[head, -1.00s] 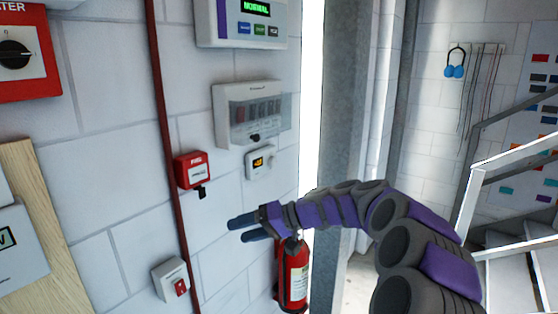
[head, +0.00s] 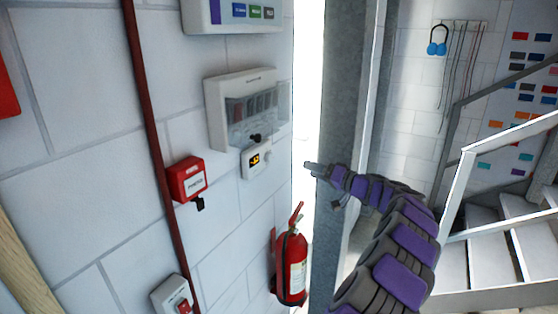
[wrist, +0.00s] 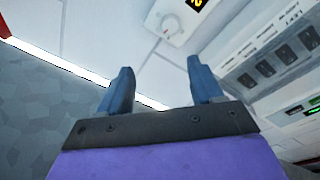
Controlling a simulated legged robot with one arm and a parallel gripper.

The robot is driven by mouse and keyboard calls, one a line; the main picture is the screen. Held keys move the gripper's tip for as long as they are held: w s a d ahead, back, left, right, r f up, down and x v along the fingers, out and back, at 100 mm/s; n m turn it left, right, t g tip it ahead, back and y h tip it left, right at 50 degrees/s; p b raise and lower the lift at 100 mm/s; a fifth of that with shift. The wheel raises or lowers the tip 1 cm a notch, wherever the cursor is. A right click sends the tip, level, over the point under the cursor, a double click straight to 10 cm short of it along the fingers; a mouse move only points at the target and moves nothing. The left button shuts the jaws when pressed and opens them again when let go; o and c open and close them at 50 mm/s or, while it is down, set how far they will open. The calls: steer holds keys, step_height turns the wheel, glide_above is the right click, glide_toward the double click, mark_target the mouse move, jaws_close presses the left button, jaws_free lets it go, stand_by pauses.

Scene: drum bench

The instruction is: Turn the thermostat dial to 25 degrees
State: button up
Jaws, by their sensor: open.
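The thermostat is a small white wall box (head: 249,164) with a lit yellow display, below a clear-covered panel. Its round pale dial (wrist: 170,25) shows at the top of the wrist view, beside the display, which is cut off by the frame edge. I cannot read the full number. In the head view the dial is too small to read. My gripper (head: 308,166) is to the right of the thermostat in the picture, in front of the bright gap and grey post. In the wrist view its two blue fingers (wrist: 160,82) are apart and empty, with the dial beyond them, untouched.
Above the thermostat is a breaker panel (head: 238,110) with a clear cover. A red alarm box (head: 187,180) is at its lower left. A fire extinguisher (head: 292,268) hangs below. A grey post (head: 347,90) and stairs (head: 500,225) are on the right.

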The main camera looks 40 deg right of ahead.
glide_toward(271, 159)
steer(key=w+a, duration=0.3)
steer(key=w, duration=0.4)
steer(key=shift+w+d+r, duration=0.15)
steer(key=shift+w+d, duration=0.05)
steer(key=shift+d, duration=0.15)
steer(key=shift+w+a, duration=0.2)
steer(key=shift+a, duration=0.25)
steer(key=shift+c, duration=0.3)
steer(key=shift+a+r, duration=0.1)
steer(key=shift+a, duration=0.05)
steer(key=c, duration=0.3)
steer(key=shift+d, duration=0.75)
steer(key=c, duration=0.4)
steer(key=shift+a, duration=0.15)
steer(key=shift+c, duration=1.4)
